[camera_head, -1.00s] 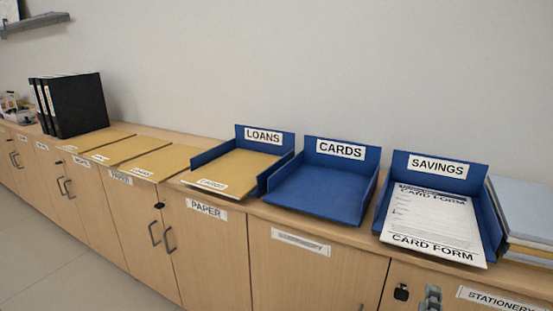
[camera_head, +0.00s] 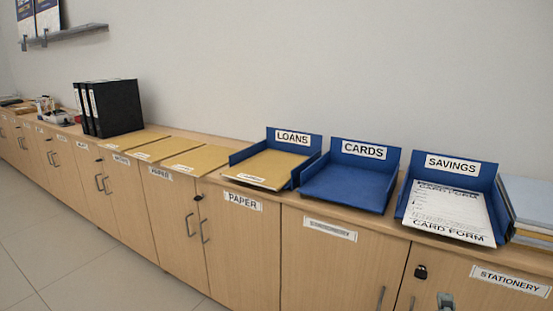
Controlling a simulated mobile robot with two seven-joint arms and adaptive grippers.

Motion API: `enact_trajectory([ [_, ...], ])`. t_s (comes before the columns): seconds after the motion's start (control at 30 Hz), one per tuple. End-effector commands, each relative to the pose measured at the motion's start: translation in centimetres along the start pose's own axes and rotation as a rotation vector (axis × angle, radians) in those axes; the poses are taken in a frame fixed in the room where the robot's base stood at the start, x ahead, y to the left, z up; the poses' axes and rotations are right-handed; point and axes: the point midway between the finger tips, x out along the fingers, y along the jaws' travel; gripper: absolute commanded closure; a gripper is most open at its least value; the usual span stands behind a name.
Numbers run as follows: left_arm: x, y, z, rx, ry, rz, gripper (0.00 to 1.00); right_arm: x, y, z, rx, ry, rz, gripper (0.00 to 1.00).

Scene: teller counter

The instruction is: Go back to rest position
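Three blue trays stand on the wooden counter (camera_head: 225,183). The LOANS tray (camera_head: 312,142) holds a tan folder (camera_head: 268,167). The CARDS tray (camera_head: 345,188) is empty. The SAVINGS tray (camera_head: 484,172) holds a white sheet marked CARD FORM (camera_head: 450,208). A small grey piece, which looks like the tip of my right gripper (camera_head: 445,301), shows at the bottom edge, in front of the cabinet and apart from the trays. Its fingers cannot be made out. My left gripper is out of view.
Several tan folders (camera_head: 203,159) lie in a row left of the trays. Black binders (camera_head: 118,107) stand farther left. Stacked folders (camera_head: 528,200) lie at the right edge. Cabinet doors (camera_head: 335,265) with handles and a black padlock (camera_head: 420,271) face me. Floor (camera_head: 70,260) at left is clear.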

Motion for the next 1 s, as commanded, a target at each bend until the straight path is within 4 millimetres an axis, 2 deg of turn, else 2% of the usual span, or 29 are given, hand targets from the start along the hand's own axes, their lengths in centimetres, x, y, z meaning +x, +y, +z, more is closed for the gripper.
enact_trajectory([
  [0.43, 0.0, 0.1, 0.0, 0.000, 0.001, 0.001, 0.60, 0.8, 1.5, -0.5, -0.255, 0.196, 0.156, 0.71],
  [0.67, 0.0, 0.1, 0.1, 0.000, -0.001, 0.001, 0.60, 3.1, -5.9, 2.2, -0.106, 0.124, -0.080, 0.71],
  [0.77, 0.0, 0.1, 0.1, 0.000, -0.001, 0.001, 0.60, 3.8, -9.7, 3.7, -0.032, 0.078, -0.198, 0.71],
  [0.87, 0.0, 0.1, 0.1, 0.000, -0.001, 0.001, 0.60, 4.1, -14.1, 5.5, 0.057, 0.014, -0.334, 0.71],
  [1.0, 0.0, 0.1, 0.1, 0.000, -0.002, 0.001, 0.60, 3.5, -21.1, 8.5, 0.208, -0.116, -0.558, 0.71],
])
